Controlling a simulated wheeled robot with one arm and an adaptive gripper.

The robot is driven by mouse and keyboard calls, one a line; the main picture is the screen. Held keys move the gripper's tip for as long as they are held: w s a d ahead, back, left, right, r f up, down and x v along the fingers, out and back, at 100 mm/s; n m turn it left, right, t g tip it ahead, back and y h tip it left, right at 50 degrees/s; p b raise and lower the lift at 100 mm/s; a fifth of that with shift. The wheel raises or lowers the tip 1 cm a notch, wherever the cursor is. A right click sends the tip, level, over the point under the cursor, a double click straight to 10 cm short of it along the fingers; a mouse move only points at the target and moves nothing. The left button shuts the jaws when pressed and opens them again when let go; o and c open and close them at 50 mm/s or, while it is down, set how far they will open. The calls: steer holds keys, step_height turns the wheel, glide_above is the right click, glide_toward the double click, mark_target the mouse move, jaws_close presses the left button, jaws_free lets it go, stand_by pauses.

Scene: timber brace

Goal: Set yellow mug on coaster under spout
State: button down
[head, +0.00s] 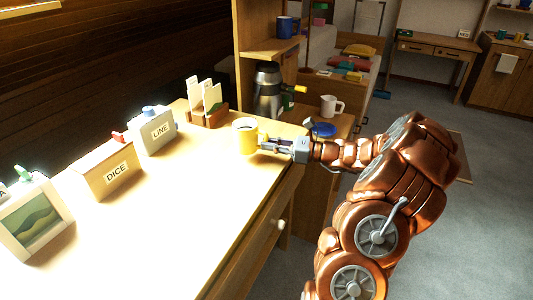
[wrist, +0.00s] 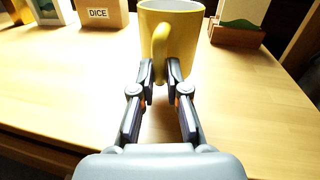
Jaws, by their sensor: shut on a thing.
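The yellow mug (head: 245,136) is upright at the desk's right edge in the head view. It also shows in the wrist view (wrist: 184,32), with its handle facing my gripper. My gripper (head: 263,143) is shut on the mug's handle; its two fingers (wrist: 160,82) stand on either side of it in the wrist view. I cannot tell whether the mug touches the desk. A blue round disc (head: 322,129), possibly the coaster, lies to the right. A spout is not clear.
A letter holder (head: 208,112), a LINE box (head: 156,138), a DICE box (head: 108,172) and a picture frame (head: 34,217) stand along the desk's back. A white pitcher (head: 331,106) and a green mug (head: 287,102) are on the counter. The desk's front (head: 190,240) is clear.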

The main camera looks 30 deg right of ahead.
steer(key=shift+w+a, duration=0.15)
steer(key=shift+w, duration=0.1)
steer(key=shift+w+a+f, duration=0.1)
steer(key=shift+w+f, duration=0.05)
steer(key=shift+f, duration=0.75)
steer(key=shift+w+a+f, duration=0.1)
steer(key=shift+w+f, duration=0.05)
steer(key=shift+f, duration=0.75)
steer(key=shift+f, duration=0.15)
steer(key=c, duration=1.2)
jaws_free()
steer(key=shift+s+d, duration=0.15)
steer(key=shift+d, duration=0.05)
steer(key=v, duration=1.1)
steer(key=shift+s+d, duration=0.2)
steer(key=shift+s, duration=0.05)
